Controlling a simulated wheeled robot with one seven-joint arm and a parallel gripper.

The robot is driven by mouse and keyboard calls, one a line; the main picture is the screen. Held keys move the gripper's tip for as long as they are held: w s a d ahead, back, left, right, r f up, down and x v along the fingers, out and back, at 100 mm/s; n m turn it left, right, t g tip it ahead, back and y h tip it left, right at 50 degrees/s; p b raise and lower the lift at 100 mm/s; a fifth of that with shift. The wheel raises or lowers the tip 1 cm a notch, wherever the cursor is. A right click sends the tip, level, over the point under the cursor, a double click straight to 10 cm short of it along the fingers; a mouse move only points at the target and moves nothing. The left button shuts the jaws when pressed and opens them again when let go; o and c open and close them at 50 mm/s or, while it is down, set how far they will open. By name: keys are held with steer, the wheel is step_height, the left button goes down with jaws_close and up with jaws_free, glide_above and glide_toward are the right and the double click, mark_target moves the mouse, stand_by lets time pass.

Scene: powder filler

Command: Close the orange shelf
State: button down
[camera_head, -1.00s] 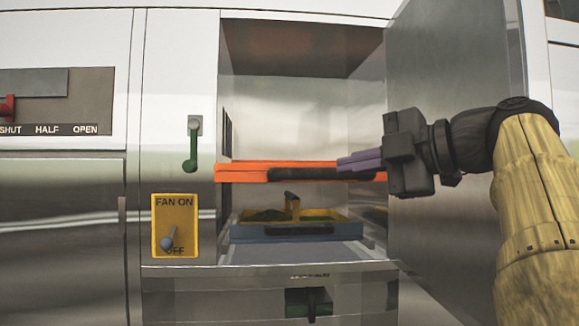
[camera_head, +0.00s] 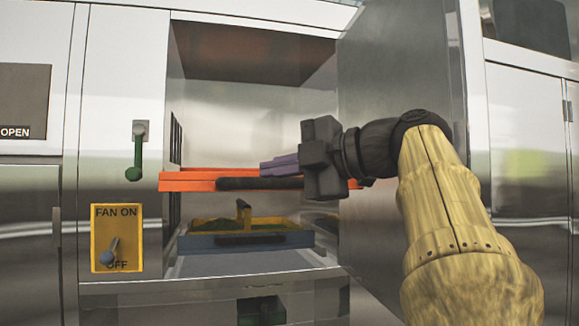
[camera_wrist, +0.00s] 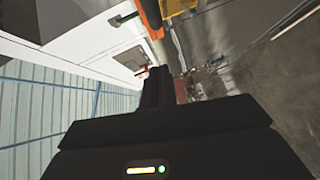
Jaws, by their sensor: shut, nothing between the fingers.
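The orange shelf (camera_head: 193,181) stretches across the open compartment, with a dark handle bar (camera_head: 245,184) on its front. Its left end overlaps the cabinet frame in the head view, so it appears pulled out. An orange strip of it shows at the top of the wrist view (camera_wrist: 151,17). My gripper (camera_head: 264,168), with purple fingers, is shut and empty. The fingers point left and overlap the shelf's right half, just above the handle. I cannot tell whether they touch it. The dark fingers also show in the wrist view (camera_wrist: 164,72).
The compartment's metal door (camera_head: 395,80) stands open at the right, beside my arm. A blue tray (camera_head: 200,242) with yellow parts sits below the shelf. A green handle (camera_head: 137,155) and a yellow fan switch panel (camera_head: 103,225) are on the frame to the left.

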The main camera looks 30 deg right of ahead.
mark_target(228, 181)
steer(key=w+p, duration=0.1)
steer(key=w, duration=0.2)
steer(key=w+a+f+p, duration=0.1)
steer(key=w, duration=0.1)
steer(key=w+p, duration=0.1)
steer(key=w, duration=0.2)
steer(key=shift+w+a+f, duration=0.15)
steer(key=shift+w+a, duration=0.15)
steer(key=shift+a, duration=0.1)
steer(key=shift+w+d+f, duration=0.1)
steer(key=shift+w, duration=0.1)
steer(key=shift+s, duration=0.1)
